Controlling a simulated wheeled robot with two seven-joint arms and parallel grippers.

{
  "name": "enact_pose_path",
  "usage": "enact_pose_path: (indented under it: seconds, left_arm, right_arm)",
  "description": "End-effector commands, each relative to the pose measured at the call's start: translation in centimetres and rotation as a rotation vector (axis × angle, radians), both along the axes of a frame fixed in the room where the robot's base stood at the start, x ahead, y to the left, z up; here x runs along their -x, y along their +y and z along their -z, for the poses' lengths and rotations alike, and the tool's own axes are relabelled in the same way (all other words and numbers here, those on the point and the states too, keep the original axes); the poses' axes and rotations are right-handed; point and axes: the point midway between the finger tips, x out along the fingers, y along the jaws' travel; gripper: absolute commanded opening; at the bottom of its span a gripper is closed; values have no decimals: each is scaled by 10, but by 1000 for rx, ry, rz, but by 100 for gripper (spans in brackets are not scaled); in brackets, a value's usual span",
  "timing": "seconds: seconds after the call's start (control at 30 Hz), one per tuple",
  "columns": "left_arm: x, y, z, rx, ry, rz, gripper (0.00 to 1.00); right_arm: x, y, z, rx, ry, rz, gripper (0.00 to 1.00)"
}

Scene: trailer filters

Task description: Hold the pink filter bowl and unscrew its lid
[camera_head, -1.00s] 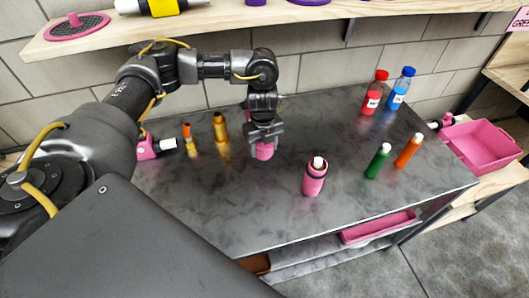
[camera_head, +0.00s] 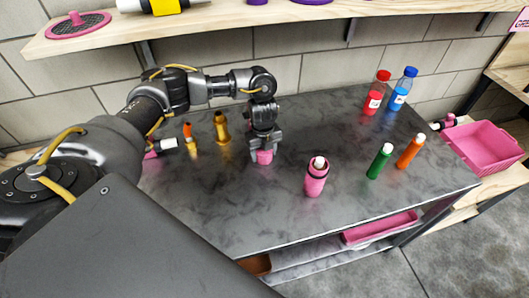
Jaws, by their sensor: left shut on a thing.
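My left gripper (camera_head: 264,149) points down over the middle of the dark table and is shut on a pink piece (camera_head: 264,157). Only the lower part of this piece shows below the fingers; it looks like the pink filter bowl, but its upper part and any lid are hidden. I cannot tell whether it touches the table. A pink bottle-like item (camera_head: 315,181) with a white top and a dark band stands upright to the right of the gripper. My right gripper is not in view.
The dark table (camera_head: 210,200) is clear at front left. Two yellow items (camera_head: 222,128) stand left of the gripper, beside a pink and white part (camera_head: 167,145). Green (camera_head: 379,162) and orange (camera_head: 410,152) bottles stand right, red (camera_head: 375,95) and blue (camera_head: 402,90) behind. A pink crate (camera_head: 484,150) is far right.

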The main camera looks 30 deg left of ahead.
Motion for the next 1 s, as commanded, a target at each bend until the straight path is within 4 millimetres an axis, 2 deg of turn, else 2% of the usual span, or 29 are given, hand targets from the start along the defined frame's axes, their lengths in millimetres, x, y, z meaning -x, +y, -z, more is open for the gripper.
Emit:
enact_pose_path:
  seconds: [0.13, 0.17, 0.33, 0.53, 0.67, 0.77, 1.0]
  left_arm:
    - [0, 0, 4, 0, 0, 0, 28]
    - [0, 0, 4, 0, 0, 0, 57]
    - [1, 0, 3, -1, 1, 0, 77]
    - [1, 1, 4, -2, 3, -1, 77]
    - [1, 1, -4, -1, 1, 0, 77]
    - [0, 1, -20, -1, -3, 2, 77]
    - [-1, 1, -73, -1, -6, 3, 77]
  right_arm:
    - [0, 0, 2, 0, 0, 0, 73]
    - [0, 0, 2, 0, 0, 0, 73]
    - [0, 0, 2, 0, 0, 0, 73]
    - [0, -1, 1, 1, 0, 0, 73]
    - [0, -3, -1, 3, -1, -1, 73]
    - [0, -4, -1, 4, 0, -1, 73]
    - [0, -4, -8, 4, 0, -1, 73]
